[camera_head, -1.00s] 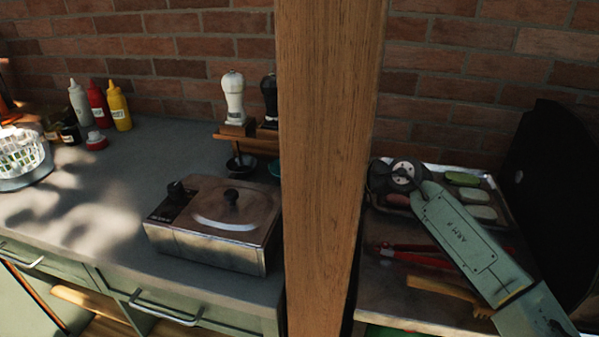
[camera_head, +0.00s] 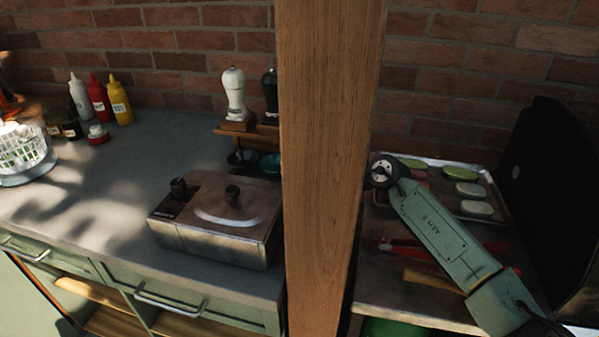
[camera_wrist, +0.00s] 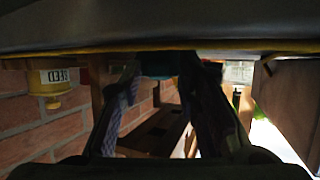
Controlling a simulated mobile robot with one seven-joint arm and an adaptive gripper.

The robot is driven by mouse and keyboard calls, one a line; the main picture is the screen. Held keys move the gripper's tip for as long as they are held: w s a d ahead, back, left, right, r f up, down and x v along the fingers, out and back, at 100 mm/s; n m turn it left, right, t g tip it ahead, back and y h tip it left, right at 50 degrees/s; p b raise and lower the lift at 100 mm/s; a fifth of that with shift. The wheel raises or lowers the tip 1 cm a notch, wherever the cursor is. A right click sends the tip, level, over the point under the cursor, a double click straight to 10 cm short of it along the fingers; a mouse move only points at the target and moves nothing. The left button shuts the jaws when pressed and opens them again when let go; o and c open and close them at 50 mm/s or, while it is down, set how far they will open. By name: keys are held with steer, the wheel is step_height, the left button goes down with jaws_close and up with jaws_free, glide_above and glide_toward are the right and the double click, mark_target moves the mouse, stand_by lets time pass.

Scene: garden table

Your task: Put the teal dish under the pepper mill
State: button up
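The teal dish (camera_head: 270,164) sits on the counter, right of a dark dish (camera_head: 242,158) and partly hidden by the post. A dark mill (camera_head: 269,92), likely the pepper mill, stands on a small wooden rack (camera_head: 262,131) above it, also partly behind the post. A white mill (camera_head: 235,92) stands beside it. In the head view my gripper is hidden behind the post. The upside-down wrist view shows its dark fingers spread apart (camera_wrist: 167,68), with a bluish patch, perhaps the teal dish (camera_wrist: 157,77), between their far ends. Contact cannot be told.
The wooden post (camera_head: 330,170) blocks the middle. A metal box (camera_head: 218,222) stands before the rack. Bottles (camera_head: 98,100) and a white basket (camera_head: 22,150) stand left. A tray (camera_head: 465,167) and red tongs (camera_head: 405,247) lie right. The left counter has free room.

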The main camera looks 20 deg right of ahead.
steer(key=shift+o, duration=0.5)
steer(key=shift+r, duration=0.25)
steer(key=b+v, duration=0.3)
steer(key=v, duration=0.9)
